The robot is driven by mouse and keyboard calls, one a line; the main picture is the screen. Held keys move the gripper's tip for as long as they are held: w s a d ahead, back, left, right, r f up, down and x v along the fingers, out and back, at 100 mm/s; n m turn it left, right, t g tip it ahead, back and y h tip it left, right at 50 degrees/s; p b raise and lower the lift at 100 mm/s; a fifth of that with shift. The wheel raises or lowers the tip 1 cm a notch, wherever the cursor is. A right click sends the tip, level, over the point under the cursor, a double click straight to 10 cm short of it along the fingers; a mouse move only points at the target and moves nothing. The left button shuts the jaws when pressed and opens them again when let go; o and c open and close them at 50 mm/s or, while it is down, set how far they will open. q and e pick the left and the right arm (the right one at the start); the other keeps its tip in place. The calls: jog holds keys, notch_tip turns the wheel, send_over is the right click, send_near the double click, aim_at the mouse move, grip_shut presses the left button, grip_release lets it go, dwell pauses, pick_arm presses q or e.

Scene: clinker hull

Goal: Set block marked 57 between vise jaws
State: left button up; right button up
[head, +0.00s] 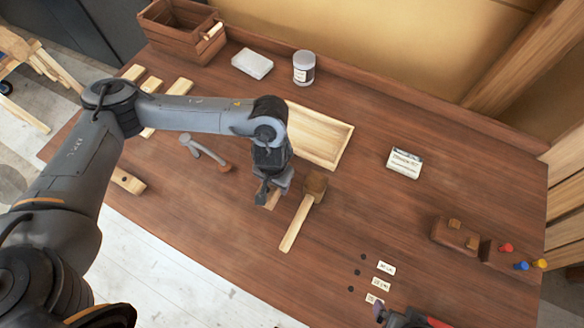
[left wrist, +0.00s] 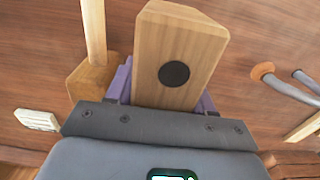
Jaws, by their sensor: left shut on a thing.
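My left gripper (head: 268,193) is over the middle of the bench, shut on a pale wooden block (left wrist: 180,55) with a black round spot on its face. A small part of this block (head: 272,201) shows below the gripper in the head view. Its purple fingers grip both sides of the block in the left wrist view. No number is readable on it. My right gripper (head: 398,317) is partly in view at the bottom edge; its jaws are unclear. A dark wooden fixture (head: 455,234) with two pale pieces stands at the right; I cannot tell whether it is the vise.
A mallet (head: 297,222) lies just right of the left gripper. Behind are a shallow wooden tray (head: 335,150), a jar (head: 304,67) and a crate (head: 170,38). Small label cards (head: 386,268) lie front right.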

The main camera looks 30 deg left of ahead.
pick_arm(q)
jog(key=w+f+b, duration=0.1)
jog(key=w+f, duration=0.1)
jog(key=w, duration=0.1)
jog(key=w+a+f+b, duration=0.1)
jog(key=w+f, duration=0.1)
jog(key=w, duration=0.1)
jog(key=w+f+b, duration=0.1)
jog(key=w+f, duration=0.1)
jog(key=w, duration=0.1)
jog(key=shift+w+a, duration=0.2)
jog(key=shift+w, duration=0.05)
jog(key=shift+f+b, duration=1.15)
jog(key=shift+f, duration=0.85)
pick_arm(e)
jog(key=shift+s+d+f, duration=0.1)
jog(key=shift+d+f, duration=0.05)
jog(key=shift+f, duration=1.35)
jog(key=shift+s+d+f, duration=0.1)
jog(key=shift+d+f, duration=0.05)
jog(key=shift+f, duration=1.35)
pick_arm(q)
jog(key=shift+r, duration=0.1)
pick_arm(e)
jog(key=shift+r, duration=0.1)
jog(key=shift+a, duration=0.1)
pick_arm(q)
jog(key=o, duration=1.3)
